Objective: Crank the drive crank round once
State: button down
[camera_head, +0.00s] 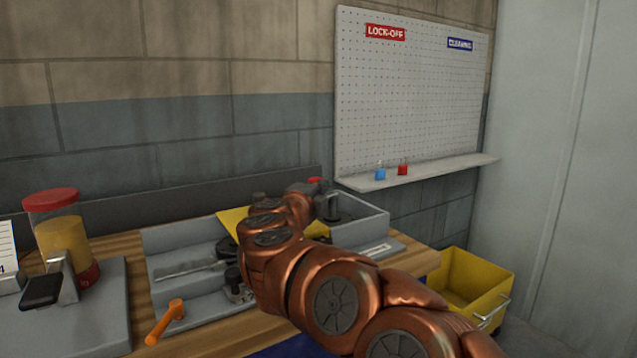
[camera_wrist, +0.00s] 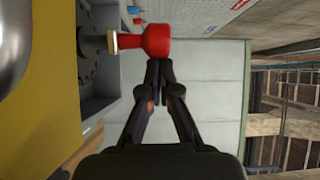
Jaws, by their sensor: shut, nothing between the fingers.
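The drive crank's red knob (camera_wrist: 156,41) shows in the wrist view, with a cream collar joining it to a grey hub (camera_wrist: 92,46). A small red part, seemingly the same knob, shows in the head view (camera_head: 315,181) at the back of the grey machine. My gripper (camera_wrist: 158,66) is shut and empty, its fingertips right beside the knob's edge, not around it. I cannot tell whether they touch. In the head view my gripper (camera_head: 302,188) is small and partly hidden by my copper arm, which also hides much of the machine.
A yellow panel (camera_head: 234,221) stands on the grey machine (camera_head: 180,239). An orange handle (camera_head: 166,322) is at its front left. A jar with a red lid (camera_head: 51,199) is at left. A yellow bin (camera_head: 475,281) is at right. A shelf (camera_head: 430,172) holds blue and red padlocks.

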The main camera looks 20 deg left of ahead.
jog(key=shift+w+a+p, duration=0.2)
jog(key=shift+a+p, duration=0.9)
jog(key=shift+p, duration=0.55)
jog(key=shift+a, duration=0.1)
